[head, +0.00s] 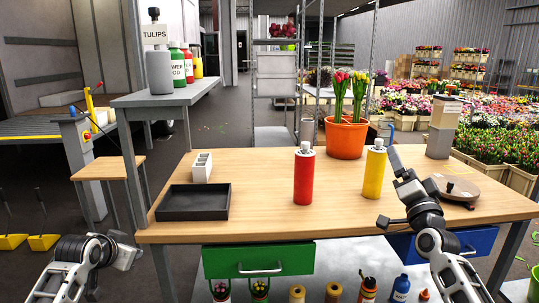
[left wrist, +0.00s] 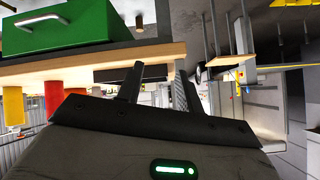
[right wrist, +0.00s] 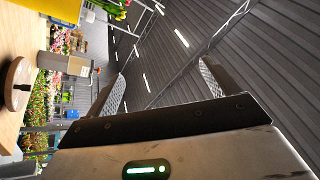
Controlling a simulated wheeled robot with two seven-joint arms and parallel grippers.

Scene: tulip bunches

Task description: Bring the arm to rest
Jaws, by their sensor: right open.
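My right gripper (head: 391,191) is over the front right of the wooden table (head: 250,222), between the yellow bottle (head: 375,172) and a round brown disc (head: 453,187). In the right wrist view its fingers (right wrist: 160,85) stand wide apart with nothing between them. My left arm is low at the left, in front of the table; its fingers are hard to make out in the head view. In the left wrist view the left fingers (left wrist: 155,85) stand apart and empty. Tulips (head: 349,95) stand upright in an orange pot (head: 345,139) at the table's back.
A red bottle (head: 304,177) stands mid-table. A black tray (head: 194,203) and white holder (head: 203,167) are at the left. A raised grey shelf (head: 165,99) holds several bottles. A green drawer (head: 258,260) and blue drawer (head: 474,242) sit under the tabletop.

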